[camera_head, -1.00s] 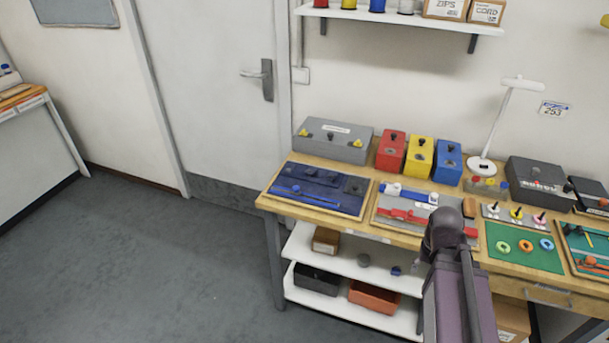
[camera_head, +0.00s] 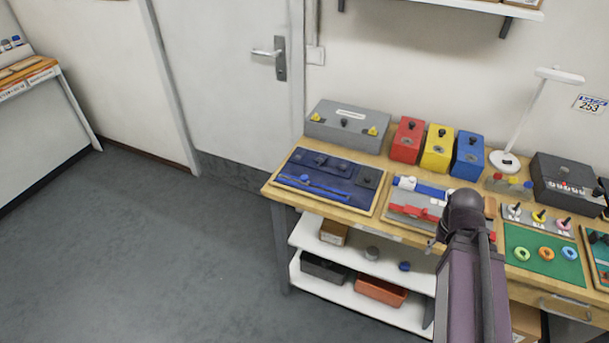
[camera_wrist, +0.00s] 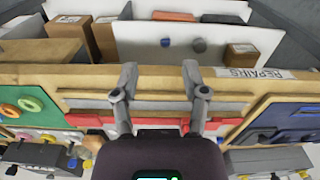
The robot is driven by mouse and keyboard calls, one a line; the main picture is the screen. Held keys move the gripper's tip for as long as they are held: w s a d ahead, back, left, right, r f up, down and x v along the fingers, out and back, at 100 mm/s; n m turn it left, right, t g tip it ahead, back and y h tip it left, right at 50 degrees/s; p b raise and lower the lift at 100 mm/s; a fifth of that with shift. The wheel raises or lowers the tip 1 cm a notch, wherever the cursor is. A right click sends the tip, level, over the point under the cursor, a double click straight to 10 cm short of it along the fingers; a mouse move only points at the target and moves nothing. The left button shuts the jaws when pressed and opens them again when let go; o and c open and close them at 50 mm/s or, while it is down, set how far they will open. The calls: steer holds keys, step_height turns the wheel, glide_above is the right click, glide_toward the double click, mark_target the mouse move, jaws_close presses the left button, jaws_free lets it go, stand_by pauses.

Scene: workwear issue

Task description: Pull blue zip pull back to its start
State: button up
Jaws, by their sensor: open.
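A dark blue panel (camera_head: 352,172) lies at the left end of the bench, with a bright blue zip strip (camera_head: 312,187) along its front. A small blue piece on the strip (camera_head: 304,178) may be the zip pull; it is too small to be sure. The panel also shows at the right of the wrist view (camera_wrist: 285,112). My gripper (camera_wrist: 160,72) is open and empty, its fingers over the bench's front edge before the panel with red strips (camera_wrist: 85,121). That panel is partly behind my arm in the head view (camera_head: 399,209).
Behind the panels stand a grey box (camera_head: 345,128) and red (camera_head: 407,140), yellow (camera_head: 437,150) and blue (camera_head: 468,158) boxes. A white lamp (camera_head: 504,160) stands farther right. A lower shelf (camera_head: 318,248) holds bins. The floor at left is clear.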

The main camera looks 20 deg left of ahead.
steer(key=shift+o, duration=0.7)
step_height(320, 180, up, 11)
steer(key=n+t+y+p, duration=0.3)
steer(key=n+t+p, duration=0.1)
steer(key=n+p, duration=0.5)
glide_above(304, 177)
steer(key=s+d+p, duration=0.1)
steer(key=s+d, duration=0.3)
steer(key=m, duration=0.1)
steer(key=shift+s+a+r, duration=0.1)
steer(key=shift+a+r, duration=0.05)
steer(key=shift+f, duration=0.2)
steer(key=shift+g, duration=0.3)
steer(key=b+x, duration=1.2)
steer(key=x, duration=0.1)
steer(key=shift+f+b, duration=0.15)
steer(key=shift+b, duration=0.25)
